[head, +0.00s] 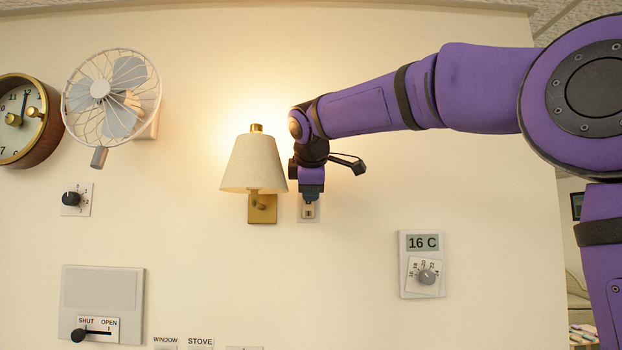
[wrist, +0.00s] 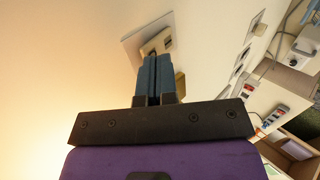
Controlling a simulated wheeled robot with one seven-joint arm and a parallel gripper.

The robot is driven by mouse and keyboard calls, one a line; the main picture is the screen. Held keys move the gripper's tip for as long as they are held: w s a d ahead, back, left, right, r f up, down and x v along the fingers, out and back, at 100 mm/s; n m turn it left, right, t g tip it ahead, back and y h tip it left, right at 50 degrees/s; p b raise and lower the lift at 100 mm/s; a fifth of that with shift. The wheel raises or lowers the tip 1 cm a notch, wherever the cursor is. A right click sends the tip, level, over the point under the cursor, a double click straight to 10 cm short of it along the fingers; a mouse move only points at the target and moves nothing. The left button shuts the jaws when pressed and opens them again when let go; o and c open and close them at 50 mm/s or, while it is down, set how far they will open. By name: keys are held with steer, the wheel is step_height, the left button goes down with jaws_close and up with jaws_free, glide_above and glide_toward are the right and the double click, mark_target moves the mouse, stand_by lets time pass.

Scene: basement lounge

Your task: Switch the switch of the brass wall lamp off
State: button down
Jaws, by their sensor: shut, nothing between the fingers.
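The brass wall lamp (head: 254,168) has a cream shade and a brass mount, and the wall glows brightly around it, so it is lit. Its switch (head: 308,212) is a small pale plate just right of the mount, partly covered from above by my gripper (head: 311,200). In the wrist view, the switch plate (wrist: 134,37) lies just beyond the tips of my gripper (wrist: 155,58). The blue fingers are together and hold nothing. The tips are at or very near the switch's raised part; I cannot tell if they touch. The rocker's position is hard to make out.
A wall fan (head: 112,92), a clock (head: 27,120) and a dial (head: 75,199) are at left. A shut/open slider panel (head: 103,290) is lower left. A thermostat (head: 421,264) reading 16 C is lower right. Bare wall lies between the switch and thermostat.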

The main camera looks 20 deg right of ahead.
steer(key=shift+x, duration=0.85)
steer(key=shift+w+d+r, duration=0.1)
steer(key=shift+w, duration=0.2)
steer(key=shift+r, duration=0.15)
steer(key=shift+r, duration=0.65)
steer(key=w+r+v, duration=0.1)
steer(key=r+v, duration=0.1)
steer(key=v, duration=0.7)
steer(key=shift+r, duration=0.15)
